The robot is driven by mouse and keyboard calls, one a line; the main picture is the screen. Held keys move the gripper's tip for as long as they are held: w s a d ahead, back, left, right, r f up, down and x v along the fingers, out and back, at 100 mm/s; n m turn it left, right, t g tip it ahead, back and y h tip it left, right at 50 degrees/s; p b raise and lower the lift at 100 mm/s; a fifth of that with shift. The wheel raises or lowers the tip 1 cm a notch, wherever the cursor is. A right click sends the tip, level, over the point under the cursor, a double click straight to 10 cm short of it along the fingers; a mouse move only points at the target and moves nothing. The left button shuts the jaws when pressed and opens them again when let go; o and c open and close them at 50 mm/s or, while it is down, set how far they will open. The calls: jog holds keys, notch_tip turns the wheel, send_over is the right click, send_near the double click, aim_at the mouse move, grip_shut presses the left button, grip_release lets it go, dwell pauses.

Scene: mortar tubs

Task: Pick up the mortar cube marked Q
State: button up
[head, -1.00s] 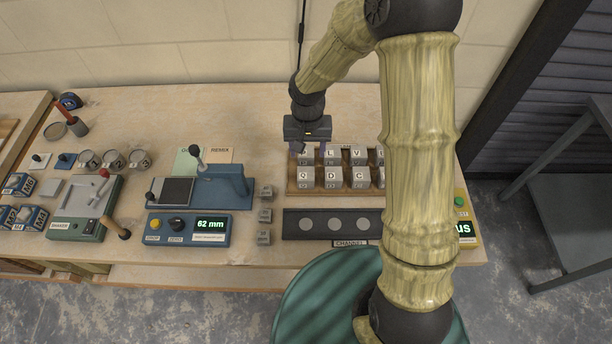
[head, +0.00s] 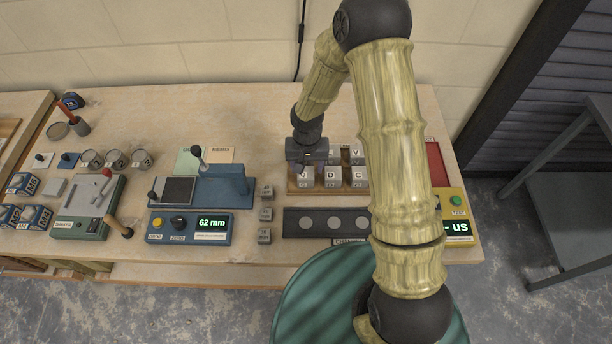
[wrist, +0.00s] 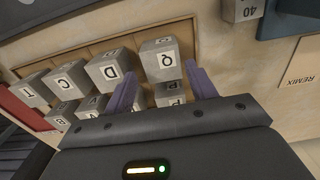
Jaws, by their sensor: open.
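The grey cube marked Q stands at the front left end of a wooden rack, in the head view (head: 304,178) and in the wrist view (wrist: 159,62). Its white label faces the camera. My gripper (head: 307,167) is over this left end of the rack, partly covering the cubes behind. In the wrist view its purple fingers (wrist: 163,88) are spread apart and empty. The Q cube shows between and just beyond the fingertips. I cannot tell whether the fingers touch it.
The D cube (wrist: 109,69) stands beside Q in the rack, with several other lettered cubes. A dark channel strip (head: 333,223) lies in front of the rack. Small loose cubes (head: 265,215) and a blue device (head: 222,187) are to the left.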

aim_at(306, 173)
jog(key=shift+a+f+p, duration=0.15)
jog(key=shift+f+p, duration=0.55)
jog(key=shift+f, duration=1.55)
jog(key=c, duration=0.9)
jog(key=shift+r, duration=0.2)
notch_tip(306, 173, up, 10)
jog(key=shift+f+b, duration=0.15)
jog(key=shift+b, duration=0.85)
